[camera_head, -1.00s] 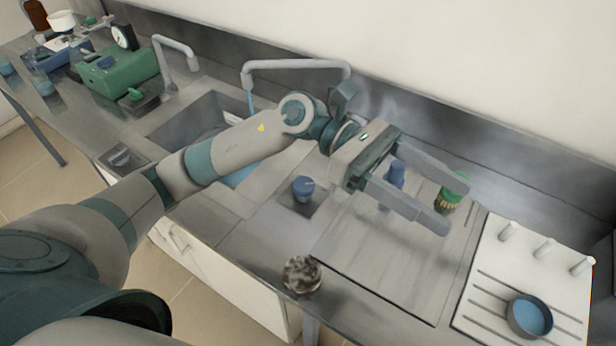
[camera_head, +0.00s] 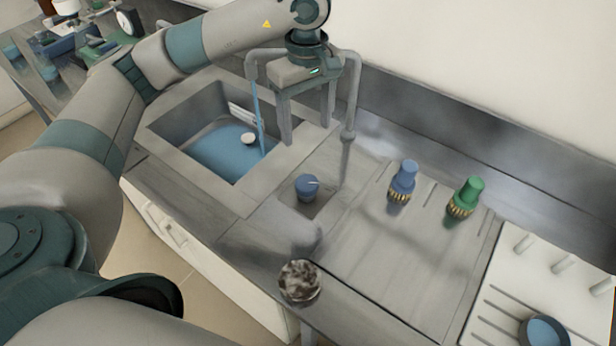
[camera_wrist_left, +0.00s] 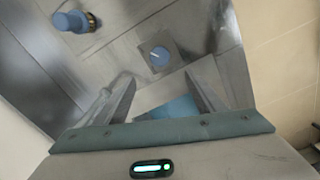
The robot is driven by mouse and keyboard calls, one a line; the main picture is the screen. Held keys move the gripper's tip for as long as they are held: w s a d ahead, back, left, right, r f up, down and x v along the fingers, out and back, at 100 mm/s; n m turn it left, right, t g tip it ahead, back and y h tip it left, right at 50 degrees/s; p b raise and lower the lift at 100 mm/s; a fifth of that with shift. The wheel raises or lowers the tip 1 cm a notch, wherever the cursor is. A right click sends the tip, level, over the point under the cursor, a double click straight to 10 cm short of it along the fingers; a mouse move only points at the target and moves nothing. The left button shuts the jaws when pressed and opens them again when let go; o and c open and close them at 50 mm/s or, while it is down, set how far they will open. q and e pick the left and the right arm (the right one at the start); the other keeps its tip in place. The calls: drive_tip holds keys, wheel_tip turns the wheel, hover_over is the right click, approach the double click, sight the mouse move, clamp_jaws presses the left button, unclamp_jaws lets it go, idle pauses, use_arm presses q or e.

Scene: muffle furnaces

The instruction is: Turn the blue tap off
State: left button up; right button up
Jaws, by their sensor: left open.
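The blue tap knob (camera_head: 307,188), with a white pointer line on top, sits on a square plate on the counter right of the sink (camera_head: 170,160). It also shows in the left wrist view (camera_wrist_left: 160,57), beyond and between the fingers. A thin blue water stream (camera_head: 258,115) falls from the arched grey spout (camera_head: 348,110) into the sink, which holds blue water. My left gripper (camera_head: 306,133) is open and empty, pointing down behind the knob, near the sink's right rim and apart from the knob. My right gripper is not in view.
A blue fitting (camera_head: 402,180) and a green fitting (camera_head: 468,197), both with brass-coloured bases, stand right of the knob. A mottled round object (camera_head: 300,282) is at the front edge. A white pegged board (camera_head: 500,300) with a blue-filled dish (camera_head: 545,332) lies at right.

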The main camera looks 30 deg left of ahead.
sight(307, 183)
use_arm(q)
drive_tip(key=shift+f, duration=0.15)
wheel_tip(307, 183, down, 16)
drive_tip(key=p, duration=0.5)
drive_tip(key=shift+r, duration=0.25)
drive_tip(key=shift+f+p, duration=0.4)
drive_tip(key=shift+f, duration=0.45)
drive_tip(key=c, duration=1.1)
